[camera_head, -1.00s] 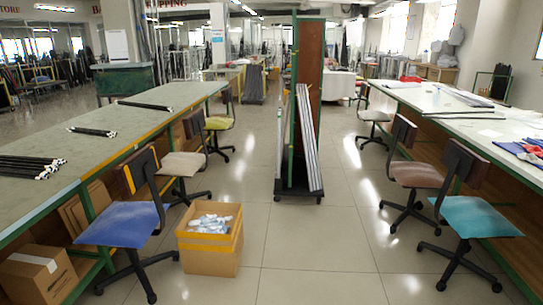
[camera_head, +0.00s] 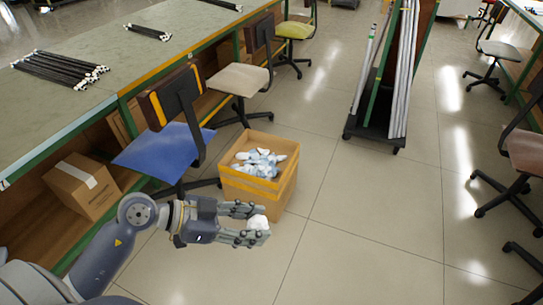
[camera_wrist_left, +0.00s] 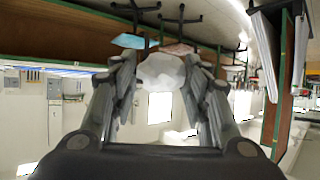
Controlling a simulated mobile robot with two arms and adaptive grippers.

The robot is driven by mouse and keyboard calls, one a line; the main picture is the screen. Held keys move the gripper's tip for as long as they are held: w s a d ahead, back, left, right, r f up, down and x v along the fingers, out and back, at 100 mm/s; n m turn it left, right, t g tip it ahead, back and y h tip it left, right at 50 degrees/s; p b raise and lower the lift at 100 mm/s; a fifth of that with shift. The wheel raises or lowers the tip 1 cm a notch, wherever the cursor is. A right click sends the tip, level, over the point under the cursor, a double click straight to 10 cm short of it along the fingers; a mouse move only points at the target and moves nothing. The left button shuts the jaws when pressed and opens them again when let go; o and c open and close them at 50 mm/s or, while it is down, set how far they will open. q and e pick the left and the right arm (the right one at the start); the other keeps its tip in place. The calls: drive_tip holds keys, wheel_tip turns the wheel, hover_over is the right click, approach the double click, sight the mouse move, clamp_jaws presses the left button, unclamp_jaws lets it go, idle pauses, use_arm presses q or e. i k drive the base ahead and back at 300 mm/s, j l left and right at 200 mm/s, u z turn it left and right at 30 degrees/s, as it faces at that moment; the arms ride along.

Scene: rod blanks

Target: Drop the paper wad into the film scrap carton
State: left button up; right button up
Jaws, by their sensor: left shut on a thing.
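The white paper wad (camera_head: 258,221) is held between the fingertips of my left gripper (camera_head: 256,223), which is shut on it. The wad also shows between the two fingers in the left wrist view (camera_wrist_left: 162,71). The film scrap carton (camera_head: 284,188) is an open brown cardboard box with a yellow band, standing on the floor. It holds crumpled clear and bluish film (camera_head: 260,163). In the head view the gripper and wad appear in front of the carton's near side, below its opening in the picture. My right gripper is not in view.
A blue chair (camera_head: 165,150) stands left of the carton, close to it. A long workbench (camera_head: 90,85) with black rods runs along the left. A taped box (camera_head: 82,185) sits on its lower shelf. The floor right of the carton is clear up to a rack (camera_head: 375,125).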

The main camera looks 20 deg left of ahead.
sight(259, 171)
drive_tip(key=i+u, duration=0.35)
drive_tip(key=i, duration=0.15)
drive_tip(key=i+l+u, duration=0.65)
drive_tip(key=i, duration=0.25)
drive_tip(key=j, duration=0.1)
